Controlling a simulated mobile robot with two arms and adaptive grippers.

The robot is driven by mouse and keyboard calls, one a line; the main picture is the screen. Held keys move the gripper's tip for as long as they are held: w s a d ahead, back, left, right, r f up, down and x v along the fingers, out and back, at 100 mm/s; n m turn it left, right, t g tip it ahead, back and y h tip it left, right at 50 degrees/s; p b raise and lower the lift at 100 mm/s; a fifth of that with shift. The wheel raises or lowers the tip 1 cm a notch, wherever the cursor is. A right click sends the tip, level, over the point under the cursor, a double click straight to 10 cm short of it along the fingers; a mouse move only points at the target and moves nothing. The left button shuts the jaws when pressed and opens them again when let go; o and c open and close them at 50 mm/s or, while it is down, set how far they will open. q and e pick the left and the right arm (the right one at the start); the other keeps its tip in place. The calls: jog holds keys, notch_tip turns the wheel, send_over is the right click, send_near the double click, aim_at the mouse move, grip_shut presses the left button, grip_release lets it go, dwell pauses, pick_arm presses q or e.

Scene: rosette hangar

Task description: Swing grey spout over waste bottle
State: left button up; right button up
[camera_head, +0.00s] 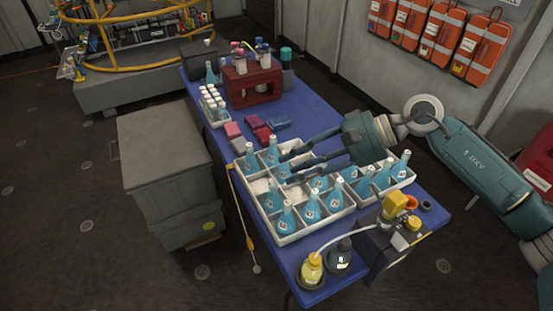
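A pale grey spout (342,231) curves left from a dark dispenser (385,243) with a yellow top at the table's front right corner. Its free end is at the neck of a yellow bottle (312,271). A dark bottle (341,257) with a pale label stands just right of the yellow one. I cannot tell from a label which one is the waste bottle. My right gripper (284,168) reaches in from the right above the bottle crate, well behind the spout. Its two fingers are spread apart, with no clear grip on anything. My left gripper is out of view.
A white divided crate (287,240) with several blue bottles fills the middle of the blue table (309,101). More blue bottles stand in a tray at its right. A red rack (251,84) stands farther back. A grey bin (163,160) stands left of the table.

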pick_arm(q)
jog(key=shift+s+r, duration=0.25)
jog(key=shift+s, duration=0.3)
pick_arm(e)
jog(key=a+r+m+y, duration=0.2)
jog(key=a, duration=0.1)
jog(key=s+a+r+m+t, duration=0.1)
jog(key=shift+a+r+y, duration=0.25)
jog(key=shift+a+y, duration=0.1)
jog(key=shift+y, duration=0.05)
